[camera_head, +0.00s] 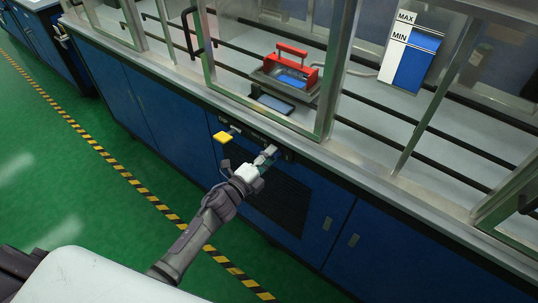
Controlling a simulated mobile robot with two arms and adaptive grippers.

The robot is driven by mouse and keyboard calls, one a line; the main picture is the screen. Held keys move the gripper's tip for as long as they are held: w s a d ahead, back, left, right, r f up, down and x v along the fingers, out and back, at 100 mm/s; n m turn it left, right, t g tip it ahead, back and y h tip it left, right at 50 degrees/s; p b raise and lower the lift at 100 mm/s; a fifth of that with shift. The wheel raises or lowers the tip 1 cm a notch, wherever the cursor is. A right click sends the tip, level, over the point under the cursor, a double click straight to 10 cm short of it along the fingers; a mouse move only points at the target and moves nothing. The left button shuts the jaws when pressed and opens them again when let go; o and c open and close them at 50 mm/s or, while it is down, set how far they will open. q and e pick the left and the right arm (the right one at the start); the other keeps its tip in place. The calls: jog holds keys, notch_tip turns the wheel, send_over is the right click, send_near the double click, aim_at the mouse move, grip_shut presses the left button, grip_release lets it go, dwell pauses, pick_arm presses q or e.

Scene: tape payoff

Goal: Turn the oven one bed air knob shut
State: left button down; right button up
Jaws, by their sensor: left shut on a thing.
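My left gripper (265,157) reaches the dark control strip on the front of the blue bench, below the worktop edge. It is shut on a small knob there, which the fingers mostly hide. I cannot read a label to tell whether this is the oven one bed air knob, nor how far it is turned. A yellow knob-like part (223,137) sticks out from the same strip, left of the gripper and apart from it. My right gripper is not in view.
Above, a red-handled device (291,66) stands behind glass frames. A blue level gauge (411,65) marked MAX and MIN is at the upper right. A dark vent (283,203) lies below the gripper. Green floor (100,200) with a striped line is clear at left.

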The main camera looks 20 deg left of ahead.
pick_arm(q)
jog(key=shift+r+n, duration=0.1)
jog(key=shift+n, duration=0.2)
dwell(0.4)
jog(key=c, duration=0.8)
grip_release()
jog(key=shift+c, duration=0.2)
jog(key=v, duration=1.2)
